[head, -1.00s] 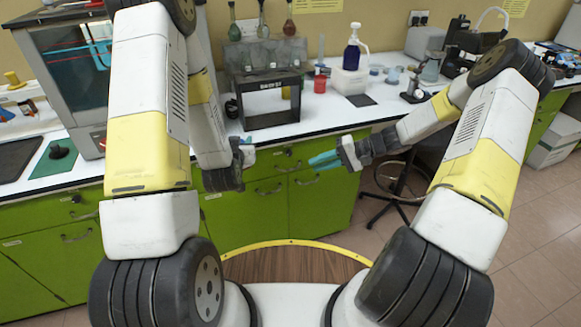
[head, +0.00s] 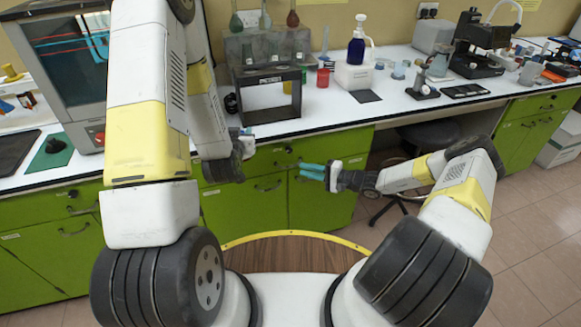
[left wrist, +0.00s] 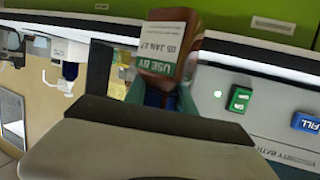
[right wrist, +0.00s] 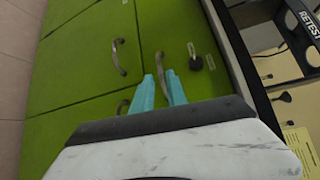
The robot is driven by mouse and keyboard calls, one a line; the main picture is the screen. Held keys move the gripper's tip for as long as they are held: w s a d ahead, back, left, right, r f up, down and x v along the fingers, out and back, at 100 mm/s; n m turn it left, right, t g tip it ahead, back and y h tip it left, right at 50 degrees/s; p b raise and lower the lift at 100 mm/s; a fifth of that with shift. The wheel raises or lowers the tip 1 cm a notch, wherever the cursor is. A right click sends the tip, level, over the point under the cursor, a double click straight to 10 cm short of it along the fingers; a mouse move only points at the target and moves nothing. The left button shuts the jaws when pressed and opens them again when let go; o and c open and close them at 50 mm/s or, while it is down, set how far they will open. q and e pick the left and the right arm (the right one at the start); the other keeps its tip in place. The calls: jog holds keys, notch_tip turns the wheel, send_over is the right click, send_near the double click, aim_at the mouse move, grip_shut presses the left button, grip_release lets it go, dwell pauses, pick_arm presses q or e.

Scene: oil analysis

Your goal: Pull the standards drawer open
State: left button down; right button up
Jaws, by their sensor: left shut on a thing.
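A green drawer (head: 268,162) with a dark round knob (head: 288,149) sits under the counter's front edge and looks shut. Its label is too small to read, so I cannot tell whether it is the standards drawer. My right gripper (head: 312,171) is in front of the cabinet, to the right of and below the knob. In the right wrist view its teal fingers (right wrist: 160,88) are apart and empty, and the knob (right wrist: 195,62) shows beyond them. My left gripper (head: 246,143) is near the counter edge, shut on a brown bottle (left wrist: 193,62) with a use-by label.
Green cabinet doors with bar handles (head: 268,187) lie below the drawer. A black stand (head: 268,97), a white box (head: 352,76) and a blue bottle (head: 356,50) stand on the counter. A stool (head: 402,170) is at the right. The floor there is partly clear.

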aim_at(291, 166)
jog(key=x, duration=0.7)
jog(key=shift+w, duration=0.1)
grip_shut()
jog(key=shift+f, duration=0.1)
dwell(1.1)
